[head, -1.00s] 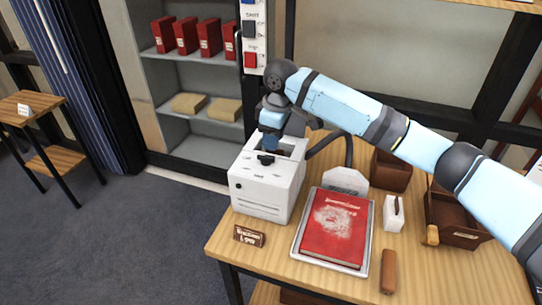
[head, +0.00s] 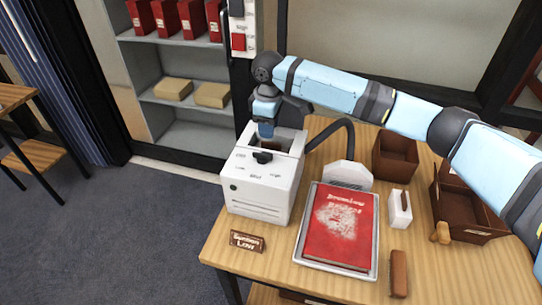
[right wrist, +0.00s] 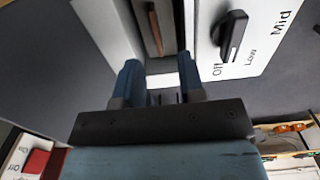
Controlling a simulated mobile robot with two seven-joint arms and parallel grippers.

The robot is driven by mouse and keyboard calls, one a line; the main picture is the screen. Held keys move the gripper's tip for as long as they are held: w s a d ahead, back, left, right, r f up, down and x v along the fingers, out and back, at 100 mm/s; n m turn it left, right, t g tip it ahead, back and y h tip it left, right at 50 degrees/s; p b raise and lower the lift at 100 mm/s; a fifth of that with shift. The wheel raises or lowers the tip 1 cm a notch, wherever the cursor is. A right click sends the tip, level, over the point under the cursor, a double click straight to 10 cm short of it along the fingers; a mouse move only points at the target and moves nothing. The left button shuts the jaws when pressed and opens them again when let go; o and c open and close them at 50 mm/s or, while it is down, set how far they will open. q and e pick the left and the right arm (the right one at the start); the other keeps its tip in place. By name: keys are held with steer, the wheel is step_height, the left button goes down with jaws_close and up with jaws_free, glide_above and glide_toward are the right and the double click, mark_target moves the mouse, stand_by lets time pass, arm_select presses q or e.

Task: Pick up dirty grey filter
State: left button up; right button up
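A white box-shaped machine (head: 255,195) with an open top stands at the table's left corner. My right gripper (head: 266,128) points down over this opening. In the right wrist view my right gripper (right wrist: 160,78) has its two blue fingers apart, with nothing seen held between them. Ahead of the fingers is the machine's recess, with a narrow brown strip (right wrist: 154,30) in it; I cannot tell whether this is the filter. A black dial (right wrist: 232,35) marked Off, Low and Mid is beside the recess. No clearly grey filter shows. My left gripper is not in view.
A red book (head: 340,225) lies on a pale tray in front of the machine's hose. A small brown sign (head: 247,241), a white block (head: 399,208), a brown roll (head: 399,273) and brown boxes (head: 395,155) occupy the table. Shelves (head: 185,125) stand behind.

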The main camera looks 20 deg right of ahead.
steer(key=f, duration=0.5)
steer(key=shift+d, duration=0.3)
jaws_close()
